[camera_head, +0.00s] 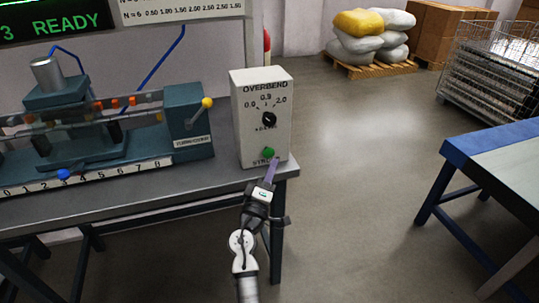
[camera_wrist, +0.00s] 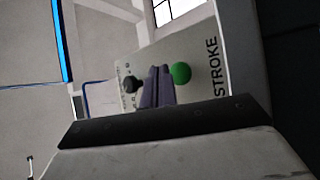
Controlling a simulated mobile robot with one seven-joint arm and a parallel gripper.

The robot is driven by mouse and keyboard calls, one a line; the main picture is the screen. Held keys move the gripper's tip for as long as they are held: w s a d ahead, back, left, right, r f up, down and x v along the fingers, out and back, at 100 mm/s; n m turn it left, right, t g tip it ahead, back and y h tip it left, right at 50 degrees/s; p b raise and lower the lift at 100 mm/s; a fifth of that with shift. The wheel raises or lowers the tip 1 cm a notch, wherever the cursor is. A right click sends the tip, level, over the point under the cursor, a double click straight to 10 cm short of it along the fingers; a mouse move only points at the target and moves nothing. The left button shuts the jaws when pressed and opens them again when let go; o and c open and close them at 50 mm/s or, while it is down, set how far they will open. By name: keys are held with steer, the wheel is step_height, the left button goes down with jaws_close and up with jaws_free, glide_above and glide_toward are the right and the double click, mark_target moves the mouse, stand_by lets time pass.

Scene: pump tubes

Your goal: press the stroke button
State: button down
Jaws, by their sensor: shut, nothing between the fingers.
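The stroke button is a green round knob (camera_head: 269,153) low on the front of a white control box (camera_head: 263,100). The word STROKE is printed below it, partly hidden in the head view. In the wrist view the green button (camera_wrist: 181,73) is just right of my fingertips. My gripper (camera_head: 272,163) is shut and empty, its purple fingers pointing up at the box just below and in front of the button. The fingers also show in the wrist view (camera_wrist: 157,86). Whether they touch the box or button I cannot tell.
A black overbend dial (camera_head: 269,119) sits above the button. A teal bending machine (camera_head: 100,125) stands left of the box on the grey bench (camera_head: 215,180). A blue-edged table (camera_head: 470,150) is at the right. The floor between is clear.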

steer(key=s, duration=0.1)
steer(key=s+d, duration=0.1)
steer(key=s, duration=0.1)
steer(key=shift+s, duration=0.3)
stand_by(0.4)
